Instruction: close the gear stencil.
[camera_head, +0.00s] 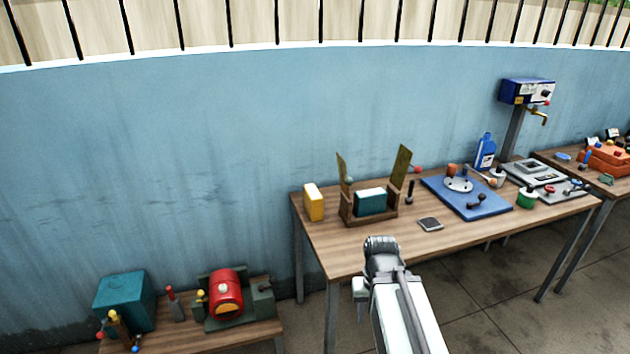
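A brown wooden holder (347,213) stands on the long table, with a teal block (370,202) sitting in it. Two olive-yellow plates stand up and spread apart at its sides: a narrow left plate (342,167) and a wider right plate (402,166) with a red knob (417,169). This looks like the gear stencil, with its leaves open; no gear cut-out can be made out. My gripper (381,246) is at the end of my arm, in front of the table's near edge in the picture, apart from the holder. Its fingers cannot be made out.
A yellow block (314,202) stands left of the holder. Right of it are a dark upright peg (409,191), a small dark pad (430,224) and a blue board (466,198). A low bench at left bears a red drum (225,294). Bare tabletop lies before the holder.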

